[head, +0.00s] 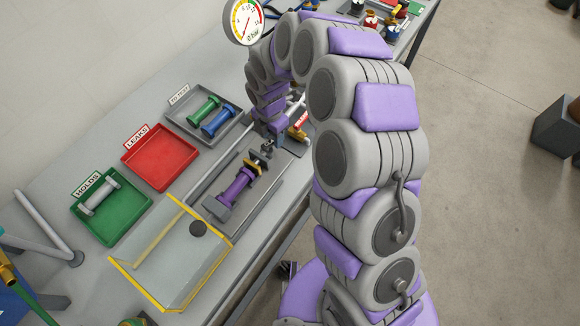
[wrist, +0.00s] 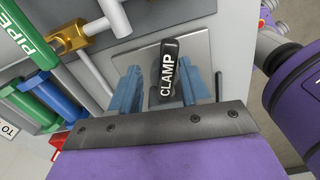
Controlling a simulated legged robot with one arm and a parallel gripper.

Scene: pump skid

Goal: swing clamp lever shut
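The clamp lever (wrist: 168,72) shows in the wrist view as a black handle with white CLAMP lettering, in front of a grey plate (wrist: 190,48). My gripper (wrist: 157,88) has its blue fingers apart, one on each side of the handle. A gap shows between the left finger and the handle; contact on the right is unclear. In the head view my gripper (head: 272,128) is at the far end of the test bed, by a dark clamp mechanism (head: 262,152). A purple test piece (head: 236,188) lies in the bed. The lever's handle is not clear there.
A clear yellow-edged guard (head: 170,262) stands at the near end of the bed. Left are a green HOLDS tray (head: 132,226) with a grey piece, an empty red LEAKS tray (head: 160,158) and a grey tray (head: 180,118) with green and blue pieces. A gauge (head: 243,20) stands behind.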

